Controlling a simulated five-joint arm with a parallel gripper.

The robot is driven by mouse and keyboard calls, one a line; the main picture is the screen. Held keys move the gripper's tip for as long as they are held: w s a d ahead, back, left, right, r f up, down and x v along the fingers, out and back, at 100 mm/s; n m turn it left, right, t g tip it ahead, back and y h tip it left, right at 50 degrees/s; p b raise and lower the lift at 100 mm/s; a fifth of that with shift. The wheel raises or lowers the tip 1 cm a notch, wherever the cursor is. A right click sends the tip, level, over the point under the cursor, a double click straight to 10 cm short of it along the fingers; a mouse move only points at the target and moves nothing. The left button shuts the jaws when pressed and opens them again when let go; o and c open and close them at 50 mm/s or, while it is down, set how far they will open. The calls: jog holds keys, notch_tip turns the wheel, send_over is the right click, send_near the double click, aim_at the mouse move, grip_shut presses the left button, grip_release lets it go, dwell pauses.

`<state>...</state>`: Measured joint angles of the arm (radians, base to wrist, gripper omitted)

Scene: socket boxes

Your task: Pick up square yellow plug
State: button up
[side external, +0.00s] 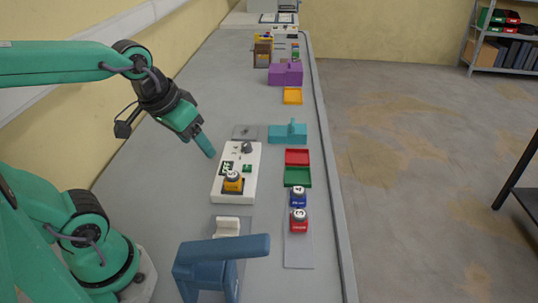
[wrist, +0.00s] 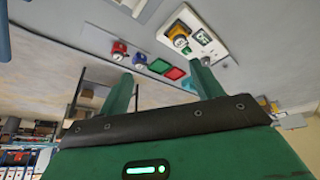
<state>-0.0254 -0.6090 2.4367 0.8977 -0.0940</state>
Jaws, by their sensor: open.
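The yellow plug (side external: 233,185) sits on the white socket box (side external: 222,198), near its front end, with a pale round top. In the wrist view the yellow plug (wrist: 178,29) shows at the top, on the white box (wrist: 207,44). My gripper (side external: 208,150) is above the table, behind and to the left of the plug, apart from it. In the wrist view my gripper (wrist: 160,78) has its two green fingers spread, with nothing between them.
Right of the box are a red tray (side external: 297,157), a green tray (side external: 297,177), a blue plug (side external: 298,199) and a red plug (side external: 298,222). A large blue fixture (side external: 205,270) stands in front; a teal fixture (side external: 288,135) stands behind.

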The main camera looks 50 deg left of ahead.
jog(key=w+a+f+n+g, duration=0.2)
jog(key=w+f+n, duration=0.2)
jog(key=w, duration=0.2)
jog(key=n+g, duration=0.2)
jog(key=n, duration=0.1)
send_over(232, 173)
jog(key=f, duration=0.6)
jog(key=shift+s+d+f, duration=0.25)
jog(key=shift+s, duration=0.15)
jog(key=shift+w+a+f+n+g, duration=0.3)
jog(key=shift+f+g, duration=0.1)
jog(key=shift+f, duration=0.2)
jog(key=shift+f, duration=0.1)
jog(key=shift+d+f, duration=0.1)
jog(key=shift+f, duration=1.15)
jog(key=shift+w+f, duration=0.1)
jog(key=shift+f, duration=2.45)
